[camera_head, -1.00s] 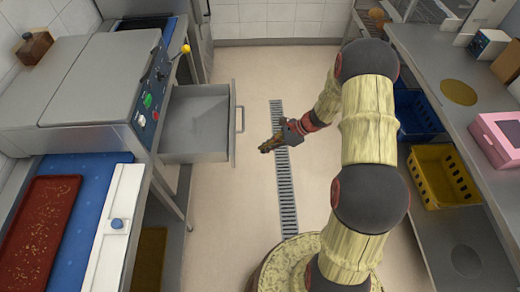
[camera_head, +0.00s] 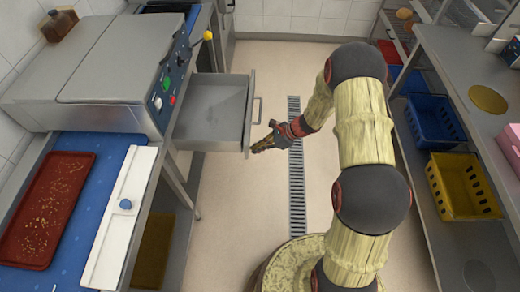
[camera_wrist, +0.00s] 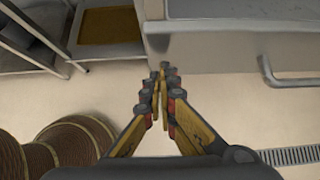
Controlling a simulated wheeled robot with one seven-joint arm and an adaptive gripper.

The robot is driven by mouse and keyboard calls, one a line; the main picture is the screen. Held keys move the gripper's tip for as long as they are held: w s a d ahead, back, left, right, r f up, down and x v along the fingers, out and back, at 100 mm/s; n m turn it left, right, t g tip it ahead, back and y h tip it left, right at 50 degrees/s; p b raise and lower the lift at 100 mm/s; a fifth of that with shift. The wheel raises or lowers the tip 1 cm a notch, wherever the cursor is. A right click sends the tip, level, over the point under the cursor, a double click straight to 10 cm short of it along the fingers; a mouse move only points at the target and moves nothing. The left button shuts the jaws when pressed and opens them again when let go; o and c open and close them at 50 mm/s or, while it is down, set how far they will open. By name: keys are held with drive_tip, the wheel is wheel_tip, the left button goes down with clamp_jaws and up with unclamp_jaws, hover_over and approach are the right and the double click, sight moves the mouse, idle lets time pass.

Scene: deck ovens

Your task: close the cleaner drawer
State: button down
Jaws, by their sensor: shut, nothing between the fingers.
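The cleaner drawer (camera_head: 208,111) is pulled out from under the machine on the left in the head view, and it looks empty. Its handle (camera_head: 257,108) is on the right-hand front face. My gripper (camera_head: 256,148) is shut and empty, close to the near end of the drawer front; I cannot tell whether it touches. In the wrist view the shut fingertips (camera_wrist: 164,70) point to the drawer's edge, with the drawer front (camera_wrist: 240,50) above and to the right. The handle also shows at the right of the wrist view (camera_wrist: 290,80).
The machine (camera_head: 110,70) stands above a counter with a red tray (camera_head: 45,210) and a white board (camera_head: 122,215). A floor drain (camera_head: 296,180) runs down the aisle. A right-hand bench holds blue (camera_head: 437,122) and yellow (camera_head: 462,187) crates beneath it.

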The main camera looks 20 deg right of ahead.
sight(185, 146)
drive_tip(key=w+a, duration=0.3)
drive_tip(key=a, duration=0.6)
drive_tip(key=w+a+b, duration=0.1)
drive_tip(key=w+a, duration=0.2)
drive_tip(key=a, duration=0.7)
drive_tip(key=w+a, duration=0.3)
drive_tip(key=a, duration=0.6)
drive_tip(key=shift+w+a+b, duration=0.1)
drive_tip(key=shift+a+b, duration=0.1)
drive_tip(key=shift+b, duration=0.15)
drive_tip(key=shift+w+a, duration=0.1)
drive_tip(key=shift+a, duration=0.15)
drive_tip(key=shift+r, duration=0.1)
